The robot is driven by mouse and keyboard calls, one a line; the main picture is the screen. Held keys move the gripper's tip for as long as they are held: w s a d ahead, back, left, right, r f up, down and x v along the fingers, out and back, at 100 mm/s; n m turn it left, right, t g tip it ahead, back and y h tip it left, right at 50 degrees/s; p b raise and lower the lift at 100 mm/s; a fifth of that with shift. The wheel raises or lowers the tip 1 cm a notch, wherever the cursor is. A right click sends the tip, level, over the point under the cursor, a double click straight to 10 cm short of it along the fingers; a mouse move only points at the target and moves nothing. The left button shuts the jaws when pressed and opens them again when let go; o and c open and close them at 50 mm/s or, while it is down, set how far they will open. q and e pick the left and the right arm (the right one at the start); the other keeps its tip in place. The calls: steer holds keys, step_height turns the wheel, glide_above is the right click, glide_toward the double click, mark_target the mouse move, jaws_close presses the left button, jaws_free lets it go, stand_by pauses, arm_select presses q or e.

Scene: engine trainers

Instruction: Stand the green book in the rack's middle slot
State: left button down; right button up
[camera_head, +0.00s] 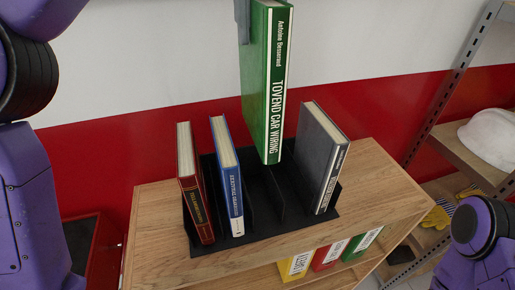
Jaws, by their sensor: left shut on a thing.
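The green book (264,85) with a white-lettered spine is upright above the black rack (266,228). My left gripper (243,18) is shut on its upper left part; only a grey finger shows at the top edge of the picture. The book's lower end appears over the empty room between the blue book (228,180) and the grey book (320,155), seemingly above the rack floor. The exact gap, and its alignment with the middle slot, are hard to tell. A dark red book (194,185) stands at the rack's left end. My right gripper is out of view.
The rack stands on a wooden cabinet (160,215). Yellow, red and green binders (332,253) sit on the shelf below. A metal shelf unit at right holds a white helmet (490,135) and yellow gloves (437,216). A red-and-white wall is behind.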

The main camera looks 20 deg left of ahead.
mark_target(259, 88)
arm_select(q)
step_height(259, 88, down, 10)
steer(key=b, duration=0.6)
steer(key=shift+f+b, duration=0.1)
steer(key=shift+b, duration=0.25)
step_height(259, 88, down, 7)
steer(key=shift+w+a+f+b, duration=0.1)
steer(key=shift+f+b, duration=0.05)
steer(key=shift+b, duration=0.8)
step_height(259, 88, down, 5)
steer(key=shift+r, duration=0.1)
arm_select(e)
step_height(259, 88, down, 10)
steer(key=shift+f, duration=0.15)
arm_select(q)
steer(key=shift+f+b, duration=0.2)
steer(key=shift+b, duration=0.1)
steer(key=c, duration=0.7)
jaws_free()
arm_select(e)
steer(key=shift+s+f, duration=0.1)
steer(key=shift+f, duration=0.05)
